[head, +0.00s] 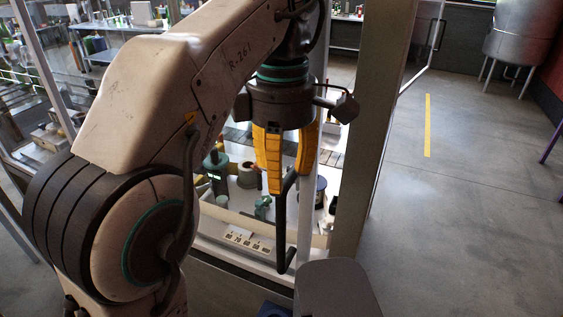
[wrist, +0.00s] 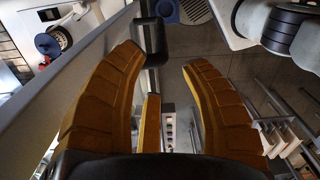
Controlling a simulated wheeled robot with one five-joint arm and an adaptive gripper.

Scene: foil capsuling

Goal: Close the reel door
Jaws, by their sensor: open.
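The black bar handle (head: 281,230) stands upright at the cabinet's front, just below my gripper. A pale, narrow door edge (head: 309,190) runs beside it; I take this as the reel door, though much of it is hidden by my gripper. In the wrist view, the handle (wrist: 150,38) lies between the fingertips, nearer the left finger, and a pale panel (wrist: 88,75) runs off to the left. My gripper (head: 289,183) points down with its yellow fingers spread around the handle's upper end. I cannot tell whether they touch it.
A grey post (head: 385,125) stands right of my gripper. Beyond it, another framed door with a black handle (head: 438,35) stands out. Inside the cabinet are a green device (head: 216,170) and a dark reel (wrist: 47,45).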

